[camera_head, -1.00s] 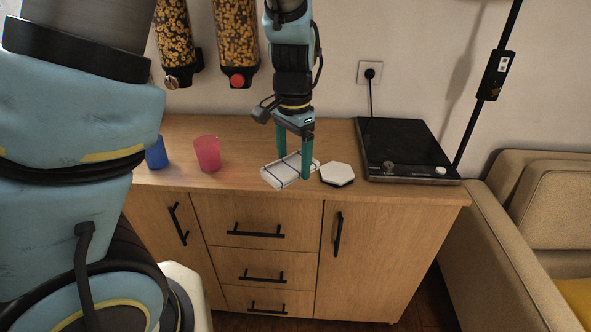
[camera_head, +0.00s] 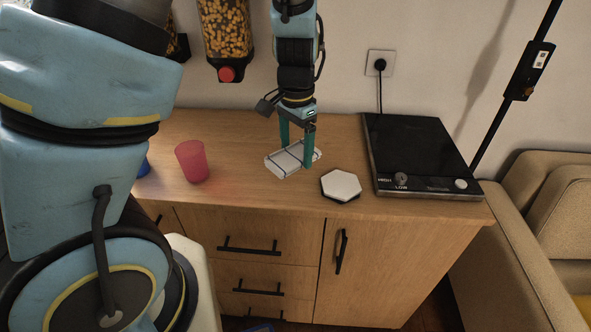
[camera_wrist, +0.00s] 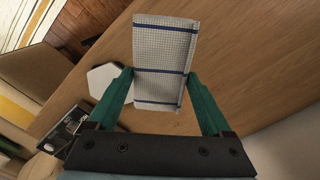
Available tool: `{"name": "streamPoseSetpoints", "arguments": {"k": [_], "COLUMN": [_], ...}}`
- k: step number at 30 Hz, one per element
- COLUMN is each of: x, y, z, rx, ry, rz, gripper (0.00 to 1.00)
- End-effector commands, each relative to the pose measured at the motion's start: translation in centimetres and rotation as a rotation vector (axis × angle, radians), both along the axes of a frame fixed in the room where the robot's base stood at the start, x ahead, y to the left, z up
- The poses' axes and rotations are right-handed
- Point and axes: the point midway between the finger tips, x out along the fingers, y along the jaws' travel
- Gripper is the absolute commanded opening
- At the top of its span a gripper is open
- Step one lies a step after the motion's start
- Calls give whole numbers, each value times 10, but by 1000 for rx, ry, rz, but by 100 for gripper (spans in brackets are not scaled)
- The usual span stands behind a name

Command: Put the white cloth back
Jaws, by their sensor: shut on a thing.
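The white cloth (camera_head: 283,165) is a folded rectangle with dark blue stripes, over the wooden counter in the head view. It also shows in the wrist view (camera_wrist: 165,50), between the two green fingers. My gripper (camera_head: 296,157) points down and is shut on the cloth, one finger at each side of it. In the wrist view, the gripper (camera_wrist: 160,90) has its fingertips against the cloth's long edges. I cannot tell for sure whether the cloth is clear of the counter or touching it.
A white hexagonal piece (camera_head: 341,185) lies to the right of the cloth, and a black hotplate (camera_head: 418,150) beyond it. A pink cup (camera_head: 192,161) stands to the left, with a blue cup (camera_head: 144,168) partly hidden behind my arm. The wooden counter (camera_head: 240,195) is clear in front.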

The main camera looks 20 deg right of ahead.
Motion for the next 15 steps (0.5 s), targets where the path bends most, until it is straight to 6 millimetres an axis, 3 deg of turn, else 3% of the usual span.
{"name": "streamPoseSetpoints", "arguments": {"k": [15], "x": [0], "y": [1], "z": [-64], "rx": [1], "ry": [1], "rz": [2], "gripper": [32]}}
